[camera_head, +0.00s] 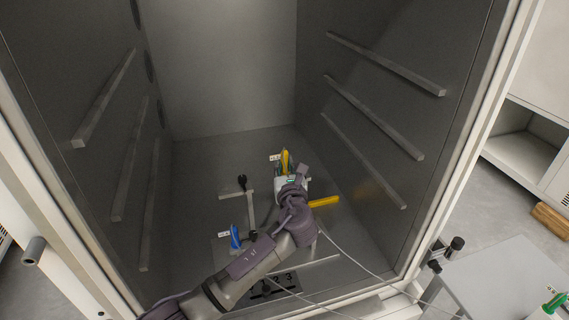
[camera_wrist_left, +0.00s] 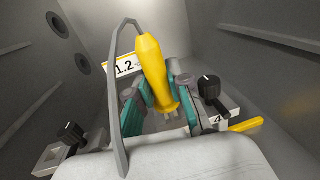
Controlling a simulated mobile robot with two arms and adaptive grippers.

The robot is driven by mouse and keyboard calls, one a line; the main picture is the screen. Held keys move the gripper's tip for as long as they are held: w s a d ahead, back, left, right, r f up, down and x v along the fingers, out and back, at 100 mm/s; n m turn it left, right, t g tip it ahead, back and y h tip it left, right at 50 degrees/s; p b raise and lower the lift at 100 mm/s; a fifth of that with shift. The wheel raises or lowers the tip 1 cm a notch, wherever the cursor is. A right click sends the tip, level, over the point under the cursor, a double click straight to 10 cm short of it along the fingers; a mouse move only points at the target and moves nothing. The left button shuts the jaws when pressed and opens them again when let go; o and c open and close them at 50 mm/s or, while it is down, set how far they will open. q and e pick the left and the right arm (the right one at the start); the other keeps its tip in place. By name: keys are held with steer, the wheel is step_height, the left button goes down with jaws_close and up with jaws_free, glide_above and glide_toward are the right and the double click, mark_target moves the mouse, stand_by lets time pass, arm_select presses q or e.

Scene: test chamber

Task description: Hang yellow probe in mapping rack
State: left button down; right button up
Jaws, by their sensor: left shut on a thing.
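The yellow probe (camera_head: 285,161) is upright inside the chamber, with a grey cable looping from its top in the left wrist view (camera_wrist_left: 152,62). My left gripper (camera_head: 289,180) is shut on it, with teal-lined fingers on either side of its lower part in the left wrist view (camera_wrist_left: 160,112). A label reading 1.2 (camera_wrist_left: 124,68) shows just behind the probe. The mapping rack (camera_head: 251,212) stands on the chamber floor, with grey bars and black knobs. My gripper and arm hide part of it, and I cannot tell whether the probe touches it. My right gripper is not in view.
A blue probe (camera_head: 235,237) with a small label is near the front left of the rack. A yellow bar (camera_head: 323,201) is right of my gripper. Rails line both chamber walls. A green probe (camera_head: 554,303) is on a table (camera_head: 493,285) outside, bottom right.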

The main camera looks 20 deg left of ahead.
arm_select(q)
steer(key=shift+f+b, duration=0.55)
steer(key=shift+f, duration=0.45)
steer(key=c, duration=1)
jaws_free()
steer(key=v, duration=1.2)
